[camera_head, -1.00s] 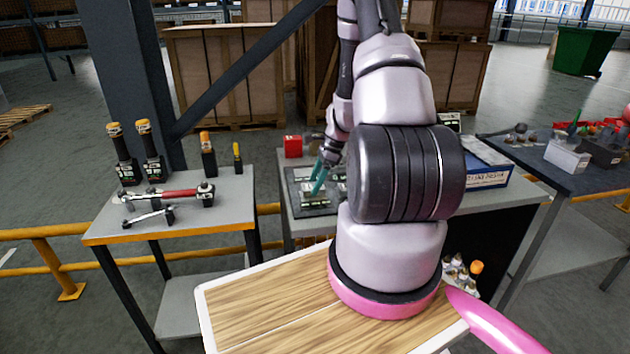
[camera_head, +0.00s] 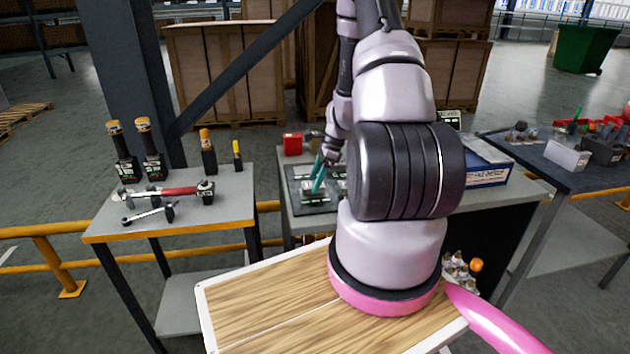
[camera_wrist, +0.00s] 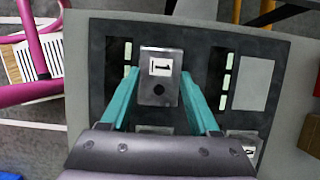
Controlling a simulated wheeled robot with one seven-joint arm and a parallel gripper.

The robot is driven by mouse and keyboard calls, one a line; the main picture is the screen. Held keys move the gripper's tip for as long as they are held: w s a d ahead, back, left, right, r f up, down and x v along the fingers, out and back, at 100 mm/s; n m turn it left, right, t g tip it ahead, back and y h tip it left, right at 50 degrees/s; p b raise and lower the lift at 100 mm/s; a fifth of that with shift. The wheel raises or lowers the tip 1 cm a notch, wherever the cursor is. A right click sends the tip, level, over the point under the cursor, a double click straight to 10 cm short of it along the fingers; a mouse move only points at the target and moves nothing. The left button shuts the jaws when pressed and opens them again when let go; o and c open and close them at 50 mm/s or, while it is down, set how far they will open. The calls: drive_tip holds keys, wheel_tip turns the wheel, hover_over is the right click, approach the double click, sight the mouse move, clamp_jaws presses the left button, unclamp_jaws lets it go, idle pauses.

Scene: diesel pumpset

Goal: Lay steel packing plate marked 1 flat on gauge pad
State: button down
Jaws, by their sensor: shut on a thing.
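The steel packing plate marked 1 (camera_wrist: 160,72) is a small grey plate with a dark round hole. My gripper (camera_wrist: 161,95) is shut on it, with one teal finger at each side. In the head view my gripper (camera_head: 317,186) is over the dark mat on the middle bench. The dark mat (camera_wrist: 205,27) lies below the plate, with several pale green marks and a light grey square (camera_wrist: 256,85) at the right. I cannot tell for certain which area is the gauge pad, nor the height of the plate above it.
Another numbered plate (camera_wrist: 243,147) lies at the lower right in the wrist view. A red box (camera_head: 292,144) stands behind the mat, and a blue-and-white box (camera_head: 488,170) stands to the right. A side table (camera_head: 215,222) at the left holds tools.

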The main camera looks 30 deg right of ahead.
drive_tip(key=shift+f, duration=0.25)
drive_tip(key=shift+f, duration=0.25)
drive_tip(key=shift+c, duration=0.2)
unclamp_jaws()
drive_tip(key=shift+f, duration=0.1)
drive_tip(key=v, duration=1)
drive_tip(key=shift+d+r, duration=0.2)
drive_tip(key=shift+r, duration=0.15)
wheel_tip(320, 180, up, 6)
